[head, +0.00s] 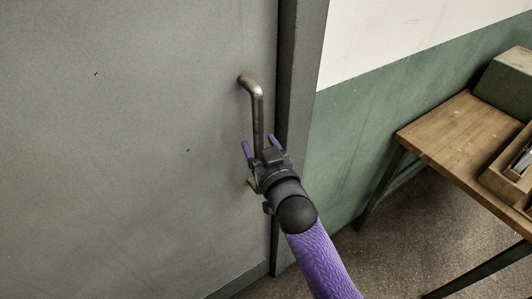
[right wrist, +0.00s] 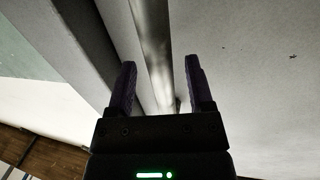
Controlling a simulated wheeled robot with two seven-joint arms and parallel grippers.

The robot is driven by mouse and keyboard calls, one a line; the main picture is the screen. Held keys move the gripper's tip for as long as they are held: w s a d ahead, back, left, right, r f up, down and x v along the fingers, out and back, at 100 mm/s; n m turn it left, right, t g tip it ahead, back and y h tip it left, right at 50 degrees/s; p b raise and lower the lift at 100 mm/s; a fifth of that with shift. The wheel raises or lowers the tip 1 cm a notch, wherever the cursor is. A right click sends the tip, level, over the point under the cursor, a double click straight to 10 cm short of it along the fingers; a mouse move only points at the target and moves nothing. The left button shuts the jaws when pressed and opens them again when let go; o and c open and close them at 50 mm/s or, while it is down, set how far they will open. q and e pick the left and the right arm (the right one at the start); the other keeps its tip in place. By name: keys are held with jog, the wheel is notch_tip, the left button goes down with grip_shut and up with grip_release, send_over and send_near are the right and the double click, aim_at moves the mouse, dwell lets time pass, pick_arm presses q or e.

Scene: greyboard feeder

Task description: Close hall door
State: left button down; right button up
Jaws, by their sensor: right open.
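The grey hall door (head: 140,140) fills the left of the head view, its right edge close against the dark grey frame (head: 299,80). A vertical metal pull handle (head: 257,105) stands out from the door near that edge. My right gripper (head: 261,146) is at the lower part of the handle, with its purple fingers open on either side of the bar. In the right wrist view the handle bar (right wrist: 156,55) runs between the two open fingers (right wrist: 160,85), with gaps beside it. The handle's lower end is partly hidden behind my gripper. My left gripper is not in view.
A wooden workbench (head: 440,125) on green metal legs stands to the right, with a green box (head: 505,80) and a wooden tray (head: 505,185) on it. A green and white wall (head: 370,110) lies behind. Speckled floor (head: 390,245) is open between door and bench.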

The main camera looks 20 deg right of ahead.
jog(key=s, duration=0.8)
jog(key=shift+s+d+p, duration=0.25)
jog(key=shift+d+p, duration=0.1)
jog(key=s+f+n+g+b, duration=0.15)
jog(key=s+f+g, duration=0.35)
jog(key=f, duration=1)
jog(key=s+f+m+g+b, duration=0.1)
jog(key=s+f+g+b, duration=0.3)
jog(key=f, duration=1.2)
jog(key=s+d+f+g, duration=0.2)
jog(key=s+f, duration=0.3)
jog(key=s, duration=0.3)
jog(key=s+d+f+g+h+b, duration=0.1)
jog(key=s+d+f+g, duration=0.1)
jog(key=s+f, duration=0.3)
jog(key=s+d+f+n+g+b, duration=0.1)
jog(key=s+f+g, duration=0.3)
jog(key=s, duration=0.8)
jog(key=shift+d+f+h, duration=0.4)
jog(key=shift+d+f, duration=0.2)
jog(key=shift+f, duration=0.2)
